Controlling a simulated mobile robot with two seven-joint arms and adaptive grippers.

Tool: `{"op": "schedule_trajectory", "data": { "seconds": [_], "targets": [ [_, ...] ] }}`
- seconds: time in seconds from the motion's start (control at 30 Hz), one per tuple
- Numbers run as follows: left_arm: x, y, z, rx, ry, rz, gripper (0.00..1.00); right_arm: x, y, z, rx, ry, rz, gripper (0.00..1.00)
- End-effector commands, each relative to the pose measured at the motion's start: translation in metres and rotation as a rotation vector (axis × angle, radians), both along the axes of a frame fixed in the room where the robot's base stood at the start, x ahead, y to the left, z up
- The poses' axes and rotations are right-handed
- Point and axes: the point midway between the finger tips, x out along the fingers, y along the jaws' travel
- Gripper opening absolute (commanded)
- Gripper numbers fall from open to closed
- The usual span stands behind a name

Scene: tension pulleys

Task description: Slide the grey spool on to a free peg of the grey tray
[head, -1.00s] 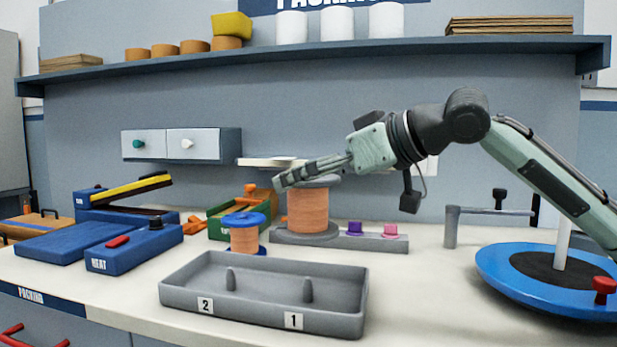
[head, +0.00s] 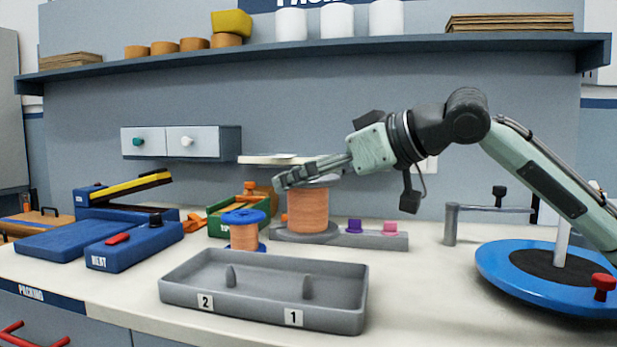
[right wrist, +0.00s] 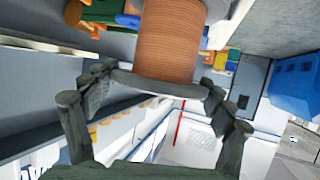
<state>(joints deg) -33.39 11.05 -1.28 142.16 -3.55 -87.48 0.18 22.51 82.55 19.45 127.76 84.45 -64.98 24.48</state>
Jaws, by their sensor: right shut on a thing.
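The grey spool (head: 308,210), wound with orange-brown wire, stands upright at the left end of a low grey bar (head: 372,240) behind the tray. My right gripper (head: 290,178) is shut on its top flange, coming from above and the right. In the right wrist view the grey flange (right wrist: 160,87) lies between the fingers (right wrist: 155,90), with the wire winding (right wrist: 170,40) beyond it. My left gripper is out of view.
A blue-flanged spool (head: 244,232) stands just left of the grey spool, behind the tray. Purple (head: 354,226) and pink (head: 390,228) knobs sit on the bar. A blue turntable (head: 500,272) is at right. The counter right of the tray is clear.

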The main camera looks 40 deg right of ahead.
Motion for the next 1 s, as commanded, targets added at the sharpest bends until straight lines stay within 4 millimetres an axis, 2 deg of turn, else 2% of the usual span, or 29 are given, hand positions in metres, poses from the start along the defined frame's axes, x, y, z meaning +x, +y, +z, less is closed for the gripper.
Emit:
{"op": "schedule_trajectory", "data": {
  "seconds": [0.7,1.0],
  "targets": [
    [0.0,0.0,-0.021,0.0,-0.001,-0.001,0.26,0.0,0.0,-0.022,0.001,-0.007,0.0,0.24],
    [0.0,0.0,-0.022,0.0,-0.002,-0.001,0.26,0.0,0.0,-0.025,0.006,-0.005,0.002,0.24]
  ]
}}
